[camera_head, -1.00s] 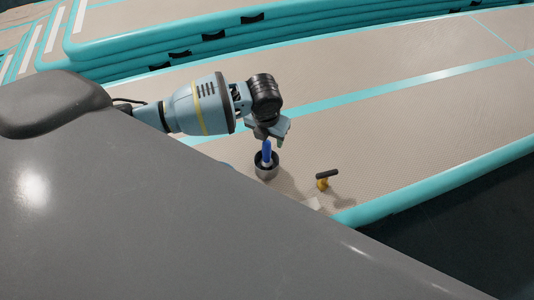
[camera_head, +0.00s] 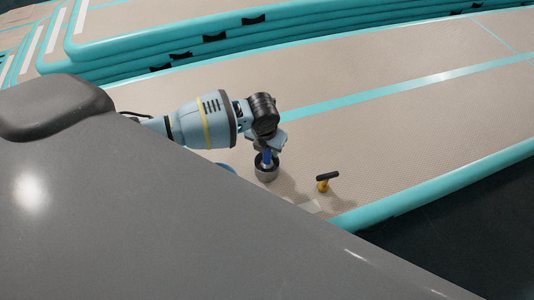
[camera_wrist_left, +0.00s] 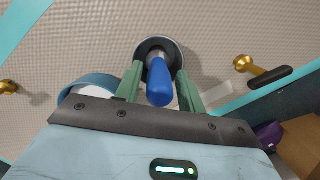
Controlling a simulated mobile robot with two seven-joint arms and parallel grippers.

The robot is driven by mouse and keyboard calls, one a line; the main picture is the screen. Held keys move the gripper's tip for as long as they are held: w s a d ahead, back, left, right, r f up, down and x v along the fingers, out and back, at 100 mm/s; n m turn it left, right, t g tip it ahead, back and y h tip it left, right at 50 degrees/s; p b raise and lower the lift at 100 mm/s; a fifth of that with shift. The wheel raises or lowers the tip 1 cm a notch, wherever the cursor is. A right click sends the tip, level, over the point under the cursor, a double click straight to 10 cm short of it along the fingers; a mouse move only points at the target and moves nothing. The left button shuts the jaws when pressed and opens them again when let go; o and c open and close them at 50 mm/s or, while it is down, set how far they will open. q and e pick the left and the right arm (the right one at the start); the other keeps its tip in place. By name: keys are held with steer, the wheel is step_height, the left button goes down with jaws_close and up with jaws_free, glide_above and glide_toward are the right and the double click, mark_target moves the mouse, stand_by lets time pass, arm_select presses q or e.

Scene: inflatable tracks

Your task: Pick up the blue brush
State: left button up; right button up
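The blue brush (camera_head: 266,155) stands handle up in a dark round metal cup (camera_head: 267,173) on the beige inflatable track. In the left wrist view its blue handle (camera_wrist_left: 160,85) points toward the camera, and the cup's rim (camera_wrist_left: 174,49) shows behind it. The brush's lower end is hidden in the cup. My left gripper (camera_head: 269,150) is over the cup. In the left wrist view its two green fingers (camera_wrist_left: 160,88) are apart, one on each side of the handle, with gaps visible. My right gripper is not in view.
A yellow valve tool with a black T-handle (camera_head: 325,181) stands right of the cup. A blue round object (camera_wrist_left: 90,88) lies left of the fingers. A purple object (camera_wrist_left: 268,135) and a brown box (camera_wrist_left: 300,145) are at lower right. The track behind the cup is clear.

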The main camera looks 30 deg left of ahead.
arm_select(q)
steer(key=c, duration=0.7)
steer(key=shift+r, duration=0.1)
steer(key=shift+c, duration=0.2)
